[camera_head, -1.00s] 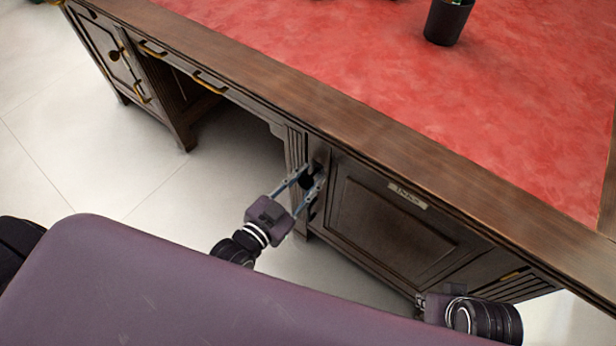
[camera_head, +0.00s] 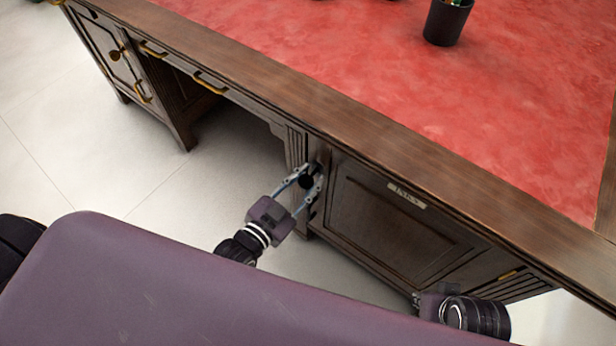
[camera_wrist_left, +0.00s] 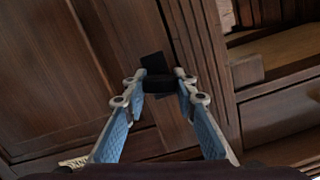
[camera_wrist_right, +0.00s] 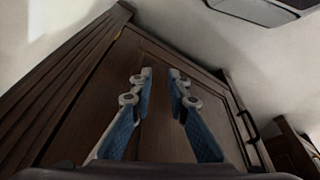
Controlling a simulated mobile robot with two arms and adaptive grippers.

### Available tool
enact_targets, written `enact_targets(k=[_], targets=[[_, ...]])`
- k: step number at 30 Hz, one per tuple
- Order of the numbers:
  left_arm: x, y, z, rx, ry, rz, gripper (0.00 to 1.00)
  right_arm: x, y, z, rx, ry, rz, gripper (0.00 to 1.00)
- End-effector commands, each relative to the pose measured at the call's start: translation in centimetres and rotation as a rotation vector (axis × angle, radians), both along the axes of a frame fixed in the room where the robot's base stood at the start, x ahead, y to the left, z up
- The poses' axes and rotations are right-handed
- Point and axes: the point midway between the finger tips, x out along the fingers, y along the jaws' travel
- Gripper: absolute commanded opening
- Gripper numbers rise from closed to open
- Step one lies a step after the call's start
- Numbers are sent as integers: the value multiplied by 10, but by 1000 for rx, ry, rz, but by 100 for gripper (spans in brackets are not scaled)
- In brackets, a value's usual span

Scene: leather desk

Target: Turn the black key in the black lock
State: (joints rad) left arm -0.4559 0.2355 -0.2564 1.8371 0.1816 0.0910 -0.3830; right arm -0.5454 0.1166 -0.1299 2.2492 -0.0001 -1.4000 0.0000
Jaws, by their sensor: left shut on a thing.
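The black key (camera_wrist_left: 160,84) shows in the left wrist view as a dark grip between my left gripper's fingertips. The black lock (camera_wrist_left: 155,63) is a dark plate behind it on the wooden cabinet front. My left gripper (camera_head: 306,182) is shut on the key at the left edge of the cabinet door in the head view. The fingers hide part of the key and lock. My right gripper (camera_wrist_right: 160,80) holds nothing; its fingers stand apart in front of the dark wood. In the head view its tips (camera_head: 418,302) are low, near the door's bottom edge.
The cabinet door (camera_head: 390,225) has a small label (camera_head: 407,195) near its top. The desktop (camera_head: 400,80) is red leather with a wooden rim, bearing a black pen cup (camera_head: 446,22). An open knee space (camera_head: 235,140) lies left of the lock.

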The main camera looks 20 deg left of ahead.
Motion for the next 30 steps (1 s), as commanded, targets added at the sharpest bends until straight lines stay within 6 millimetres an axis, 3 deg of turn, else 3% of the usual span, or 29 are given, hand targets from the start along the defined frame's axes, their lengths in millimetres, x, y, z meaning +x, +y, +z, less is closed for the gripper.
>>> enact_targets(k=[30], targets=[[0, 0, 1, 166, -61, 0, 4, -2, 5, -45, 5, 32, 1, 16]])
